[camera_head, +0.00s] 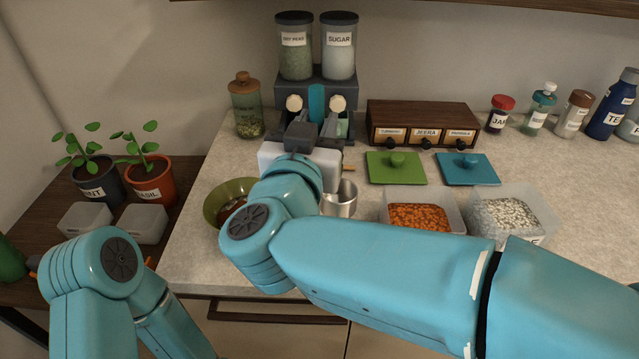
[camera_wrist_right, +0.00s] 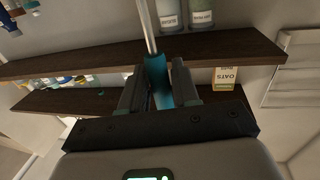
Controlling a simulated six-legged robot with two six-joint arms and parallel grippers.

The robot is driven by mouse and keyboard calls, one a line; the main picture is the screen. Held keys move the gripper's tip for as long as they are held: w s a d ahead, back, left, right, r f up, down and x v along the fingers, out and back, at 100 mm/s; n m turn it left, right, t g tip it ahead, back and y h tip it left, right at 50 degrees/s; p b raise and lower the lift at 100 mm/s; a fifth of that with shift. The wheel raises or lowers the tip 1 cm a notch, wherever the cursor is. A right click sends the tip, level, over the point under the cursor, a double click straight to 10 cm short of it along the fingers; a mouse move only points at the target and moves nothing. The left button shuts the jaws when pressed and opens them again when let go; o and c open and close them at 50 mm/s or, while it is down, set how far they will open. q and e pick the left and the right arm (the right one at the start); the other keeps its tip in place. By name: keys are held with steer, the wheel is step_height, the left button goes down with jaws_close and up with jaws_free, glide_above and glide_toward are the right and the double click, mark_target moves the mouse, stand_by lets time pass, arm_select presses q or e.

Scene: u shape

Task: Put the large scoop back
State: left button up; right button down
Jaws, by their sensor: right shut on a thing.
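My right gripper (camera_head: 314,135) is in front of the grey dispenser at the back of the counter. In the right wrist view its two dark jaws (camera_wrist_right: 160,88) are shut on the teal handle of the large scoop (camera_wrist_right: 158,76). A thin metal shaft (camera_wrist_right: 148,28) runs from that handle out of the top of the picture, so the scoop's bowl is not seen there. In the head view a teal upright piece (camera_head: 316,103) shows just beyond the jaws. A metal cup (camera_head: 342,199) shows beside my right wrist; whether it belongs to the scoop I cannot tell. My left gripper is out of view.
The dispenser holds dry peas (camera_head: 295,50) and sugar (camera_head: 339,50) jars. A green bowl (camera_head: 217,205) is partly behind my right arm. Open bins of orange lentils (camera_head: 452,210) and white grains (camera_head: 530,232) stand to the right. A spice drawer box (camera_head: 423,113) is behind two lids.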

steer(key=f, duration=0.3)
steer(key=shift+s+f, duration=0.2)
steer(key=shift+f, duration=0.1)
steer(key=shift+w+f, duration=0.1)
steer(key=shift+f, duration=0.25)
step_height(320, 180, down, 4)
steer(key=shift+w+f+b, duration=0.1)
steer(key=shift+f+b, duration=0.15)
steer(key=shift+b, duration=0.45)
steer(key=shift+r, duration=0.1)
steer(key=c, duration=0.8)
jaws_free()
steer(key=shift+f, duration=0.2)
